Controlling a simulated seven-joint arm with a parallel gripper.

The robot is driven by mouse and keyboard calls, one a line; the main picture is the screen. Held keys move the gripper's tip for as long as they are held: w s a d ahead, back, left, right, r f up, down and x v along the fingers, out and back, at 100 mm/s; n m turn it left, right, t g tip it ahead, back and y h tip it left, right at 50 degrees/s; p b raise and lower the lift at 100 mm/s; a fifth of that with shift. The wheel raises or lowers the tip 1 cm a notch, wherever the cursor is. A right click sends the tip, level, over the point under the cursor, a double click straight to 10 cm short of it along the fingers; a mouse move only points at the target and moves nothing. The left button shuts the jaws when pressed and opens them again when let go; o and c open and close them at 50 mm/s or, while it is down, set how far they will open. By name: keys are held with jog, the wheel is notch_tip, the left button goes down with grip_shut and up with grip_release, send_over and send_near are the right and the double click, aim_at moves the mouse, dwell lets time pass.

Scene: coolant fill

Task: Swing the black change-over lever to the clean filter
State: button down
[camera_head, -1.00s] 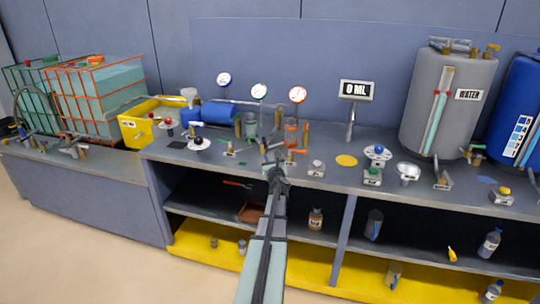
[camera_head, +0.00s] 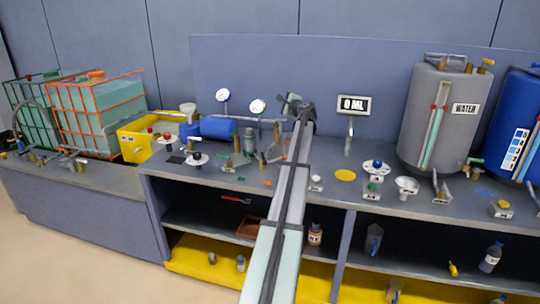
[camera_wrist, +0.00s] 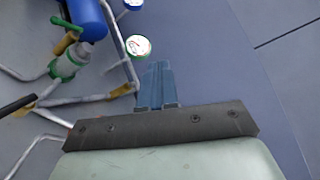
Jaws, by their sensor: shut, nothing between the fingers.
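My gripper (camera_head: 291,103) is raised in front of the back panel, above the bench pipework and right of the middle gauge. In the wrist view its blue fingers (camera_wrist: 155,85) are together and empty. A black bar with a brass part beneath it, apparently the change-over lever (camera_wrist: 16,106), shows at the left edge of the wrist view, well apart from the fingers. In the head view the lever is too small to make out surely. A grey-green filter housing (camera_head: 249,140) stands left of my arm. The orange-marked housing is mostly hidden behind my arm.
Gauges (camera_head: 257,106) and (camera_head: 222,95) stand above the pipes; one shows close to the fingers in the wrist view (camera_wrist: 138,46). A blue cylinder (camera_head: 218,128) lies left. The display (camera_head: 354,105) and grey water tank (camera_head: 435,115) stand right.

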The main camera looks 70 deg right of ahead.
notch_tip(320, 180, down, 2)
jog(key=w+d+n+g+y, duration=0.1)
jog(key=d+n+y, duration=0.1)
jog(key=n+y, duration=0.3)
jog(key=n+g+y, duration=0.5)
jog(key=n+y, duration=0.1)
jog(key=n, duration=0.9)
send_near(263, 159)
jog(key=d+f, duration=0.3)
jog(key=f, duration=0.2)
jog(key=shift+w+a+f, duration=0.1)
jog(key=shift+w+f, duration=0.1)
jog(key=shift+w, duration=0.25)
jog(key=shift+w+a+f, duration=0.1)
jog(key=shift+w+f, duration=0.05)
jog(key=shift+w, duration=0.25)
